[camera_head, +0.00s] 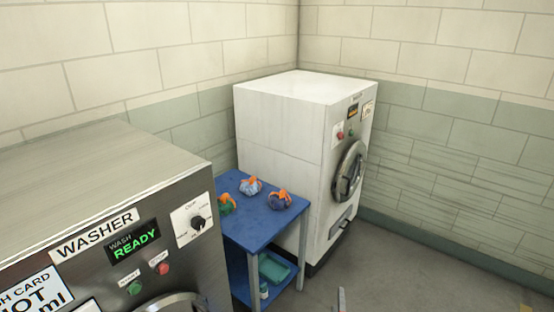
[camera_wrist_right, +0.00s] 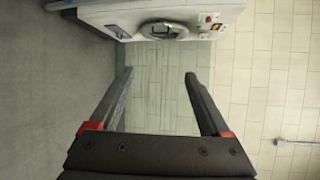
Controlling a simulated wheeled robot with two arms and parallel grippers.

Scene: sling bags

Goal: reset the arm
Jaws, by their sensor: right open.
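My right gripper (camera_wrist_right: 159,74) shows in the right wrist view with its two dark fingers wide apart and nothing between them. Red parts mark the finger bases. Beyond the fingers are the tiled wall and the white machine (camera_wrist_right: 160,18), which is well away from them. In the head view only a small grey tip, likely of my right gripper, shows at the bottom edge. My left gripper is in neither view.
A steel washer (camera_head: 100,190) reading "READY" stands at left. A blue table (camera_head: 252,228) holds several small bundles with orange ties (camera_head: 279,199); its lower shelf holds a teal tray (camera_head: 276,268). A white front-loading machine (camera_head: 290,120) stands behind. The floor (camera_head: 400,270) at right looks clear.

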